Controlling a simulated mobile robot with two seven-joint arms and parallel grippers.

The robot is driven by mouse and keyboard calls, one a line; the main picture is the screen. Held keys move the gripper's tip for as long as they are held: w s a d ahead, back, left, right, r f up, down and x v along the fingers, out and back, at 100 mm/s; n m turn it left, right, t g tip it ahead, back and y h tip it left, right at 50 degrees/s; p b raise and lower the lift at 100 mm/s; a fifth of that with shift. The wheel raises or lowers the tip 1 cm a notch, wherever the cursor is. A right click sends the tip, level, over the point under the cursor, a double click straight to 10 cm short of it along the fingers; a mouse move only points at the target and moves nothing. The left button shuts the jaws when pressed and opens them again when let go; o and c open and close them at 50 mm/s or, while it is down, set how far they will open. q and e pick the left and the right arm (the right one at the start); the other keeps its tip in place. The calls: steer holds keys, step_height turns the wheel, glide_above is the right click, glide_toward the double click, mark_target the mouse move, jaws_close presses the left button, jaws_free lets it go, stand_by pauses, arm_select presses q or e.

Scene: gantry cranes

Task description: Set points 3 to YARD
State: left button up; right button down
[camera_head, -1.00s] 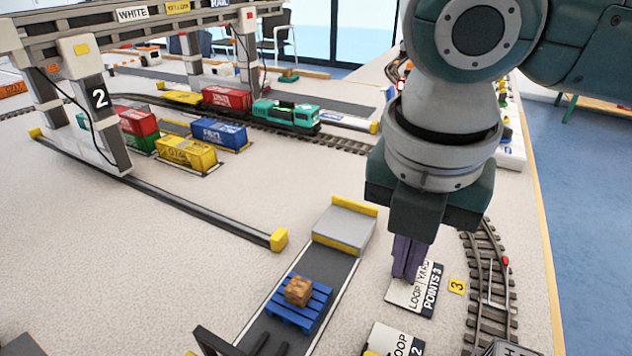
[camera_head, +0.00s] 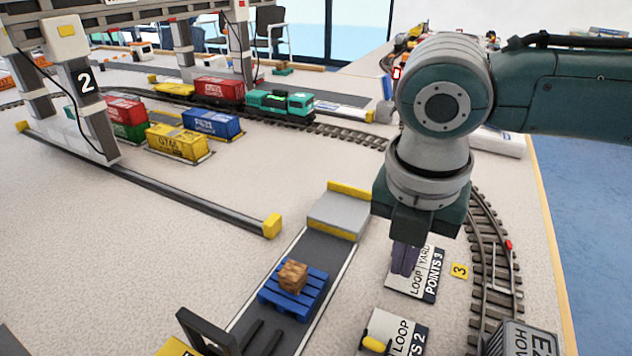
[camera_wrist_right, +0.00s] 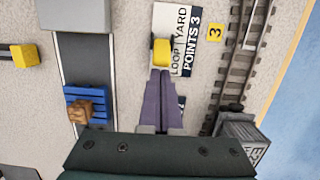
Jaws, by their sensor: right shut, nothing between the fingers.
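The POINTS 3 plate (camera_head: 428,273) lies beside the curved track, marked LOOP at its near end and YARD at its far end. It also shows in the right wrist view (camera_wrist_right: 190,45). Its yellow lever handle (camera_wrist_right: 161,52) stands along the plate's left side, nearer the LOOP word; in the head view my gripper hides it. My right gripper (camera_head: 401,272) is shut and empty, pointing down over the LOOP side. In the right wrist view its fingertips (camera_wrist_right: 161,73) are just on the near side of the handle; I cannot tell whether they touch. My left gripper is not in view.
The POINTS 2 plate (camera_head: 408,328) with a yellow lever (camera_head: 373,344) lies nearer. The curved track (camera_head: 493,255) and a grey container (camera_head: 522,340) are at right. A blue pallet (camera_head: 293,290) with a brown box sits on the lane to the left.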

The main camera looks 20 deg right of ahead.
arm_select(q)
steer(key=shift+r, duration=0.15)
arm_select(e)
steer(key=shift+w+d+r, duration=0.15)
steer(key=shift+d+r, duration=0.05)
steer(key=shift+r, duration=0.05)
